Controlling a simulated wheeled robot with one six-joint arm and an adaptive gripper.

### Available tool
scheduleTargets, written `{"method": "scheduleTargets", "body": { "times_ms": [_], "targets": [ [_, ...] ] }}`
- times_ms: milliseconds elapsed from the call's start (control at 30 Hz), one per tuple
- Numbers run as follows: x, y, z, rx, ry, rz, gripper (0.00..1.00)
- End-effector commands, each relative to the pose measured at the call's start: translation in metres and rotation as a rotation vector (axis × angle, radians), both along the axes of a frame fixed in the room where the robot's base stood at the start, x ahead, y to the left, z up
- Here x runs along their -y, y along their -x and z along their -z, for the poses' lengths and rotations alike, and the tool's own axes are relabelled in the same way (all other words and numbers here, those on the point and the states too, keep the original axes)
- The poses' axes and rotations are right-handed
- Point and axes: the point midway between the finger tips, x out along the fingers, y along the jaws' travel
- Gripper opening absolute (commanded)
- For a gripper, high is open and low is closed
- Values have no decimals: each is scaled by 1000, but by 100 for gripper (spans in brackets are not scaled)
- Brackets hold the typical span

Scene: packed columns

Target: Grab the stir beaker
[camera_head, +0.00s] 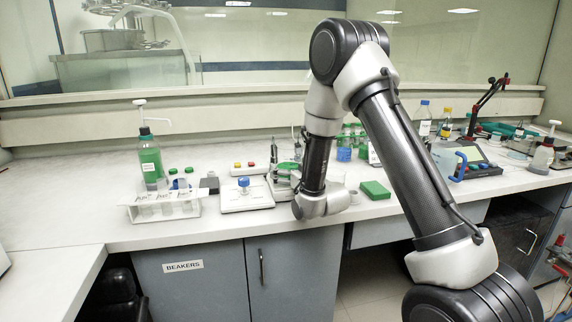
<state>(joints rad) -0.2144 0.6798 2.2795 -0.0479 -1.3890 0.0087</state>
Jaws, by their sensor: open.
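A small vessel with blue in it (243,183) stands on a flat white device (262,202) on the bench, left of my arm. It may be the stir beaker, but it is too small to be sure. My arm comes up from the lower right, bends at the top and hangs down to a wrist over the front of the bench. The wrist is to the right of the white device. Some of the bench behind my forearm is hidden.
A white rack with tubes (160,208) and a green pump bottle (149,160) stand on the left. A green box (375,190) lies right of the wrist. Capped bottles and instruments fill the back right. The far left bench (60,205) is clear.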

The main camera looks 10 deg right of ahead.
Motion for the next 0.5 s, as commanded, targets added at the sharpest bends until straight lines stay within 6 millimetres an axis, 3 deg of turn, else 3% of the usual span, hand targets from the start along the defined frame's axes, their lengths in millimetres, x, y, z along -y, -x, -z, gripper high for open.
{"method": "scheduleTargets", "body": {
  "times_ms": [67,400,500],
  "targets": [
    [0,0,0,0,0,0,100],
    [0,0,0,0,0,0,40],
    [0,0,-1,2,-1,0,40]
  ]
}}
